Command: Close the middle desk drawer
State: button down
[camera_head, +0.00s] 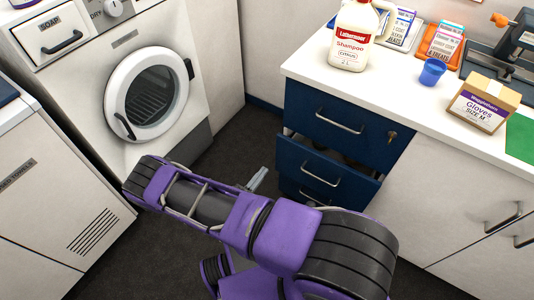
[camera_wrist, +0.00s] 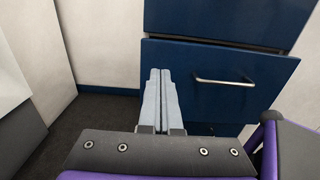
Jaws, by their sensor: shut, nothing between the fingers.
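The middle desk drawer (camera_head: 325,172) is dark blue with a silver bar handle, and stands pulled out below the top drawer (camera_head: 342,126) in the head view. In the wrist view the middle drawer's front (camera_wrist: 250,98) fills the right side, with its handle (camera_wrist: 225,82) right of my fingers. My gripper (camera_wrist: 160,75) is shut and empty, its two grey fingers side by side before the left part of that front. I cannot tell whether they touch it. In the head view my gripper (camera_head: 258,178) shows just left of the drawer, partly hidden by my purple arm.
A white counter (camera_head: 390,93) above the drawers holds a shampoo bottle (camera_head: 353,36), a blue cup (camera_head: 432,71) and a gloves box (camera_head: 483,104). A washer-dryer (camera_head: 150,95) stands at the left. Dark floor (camera_head: 235,130) is free between it and the drawers.

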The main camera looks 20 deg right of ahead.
aim_at(286, 142)
jog(key=x, duration=1.3)
jog(key=shift+w+d, duration=0.1)
jog(key=shift+d, duration=0.15)
jog(key=shift+w+d+b, duration=0.1)
jog(key=shift+d+b, duration=0.05)
jog(key=shift+b, duration=0.25)
jog(key=b+x, duration=0.1)
jog(key=x, duration=0.3)
jog(key=shift+w+d+b, duration=0.2)
jog(key=shift+w+b, duration=0.05)
jog(key=shift+b, duration=0.05)
jog(key=shift+w+d+r, duration=0.15)
jog(key=shift+r, duration=0.05)
jog(key=shift+a+f, duration=0.1)
jog(key=shift+a, duration=0.1)
jog(key=v, duration=1.4)
jog(key=shift+s, duration=0.3)
